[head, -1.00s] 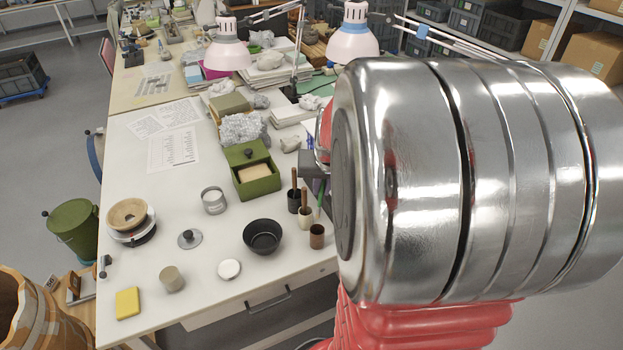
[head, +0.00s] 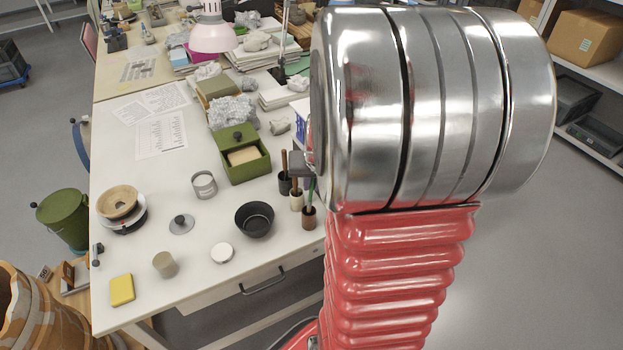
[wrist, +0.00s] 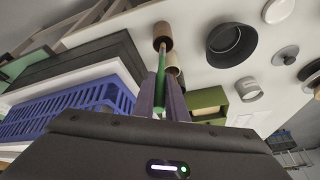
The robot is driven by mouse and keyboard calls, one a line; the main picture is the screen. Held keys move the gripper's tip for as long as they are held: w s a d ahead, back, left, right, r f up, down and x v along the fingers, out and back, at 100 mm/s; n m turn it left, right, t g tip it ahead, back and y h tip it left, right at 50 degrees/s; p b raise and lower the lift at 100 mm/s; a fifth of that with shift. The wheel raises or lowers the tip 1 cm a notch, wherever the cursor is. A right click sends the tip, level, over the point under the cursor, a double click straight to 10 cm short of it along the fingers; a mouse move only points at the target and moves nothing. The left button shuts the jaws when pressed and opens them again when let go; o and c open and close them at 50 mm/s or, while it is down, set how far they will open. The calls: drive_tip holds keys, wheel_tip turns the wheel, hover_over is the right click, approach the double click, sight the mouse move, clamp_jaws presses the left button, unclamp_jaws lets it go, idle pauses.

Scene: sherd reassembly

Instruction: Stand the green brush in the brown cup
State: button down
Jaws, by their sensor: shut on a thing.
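The green brush (head: 311,190) is upright in my gripper (wrist: 163,100), whose two fingers are closed on it in the wrist view. The brush also shows there (wrist: 160,72), pointing away from the fingers. The brown cup (head: 309,220) stands near the front right of the table and also shows in the wrist view (wrist: 163,30). The brush's lower end overlaps the cup's mouth in both views. I cannot tell whether it is inside or just above. My arm hides much of the gripper in the head view.
A blue basket (wrist: 60,122) lies near my gripper.

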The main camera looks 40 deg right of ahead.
drive_tip(key=shift+f, duration=2.6)
drive_tip(key=c, duration=1.7)
unclamp_jaws()
drive_tip(key=shift+v, duration=6.85)
drive_tip(key=shift+a, duration=0.1)
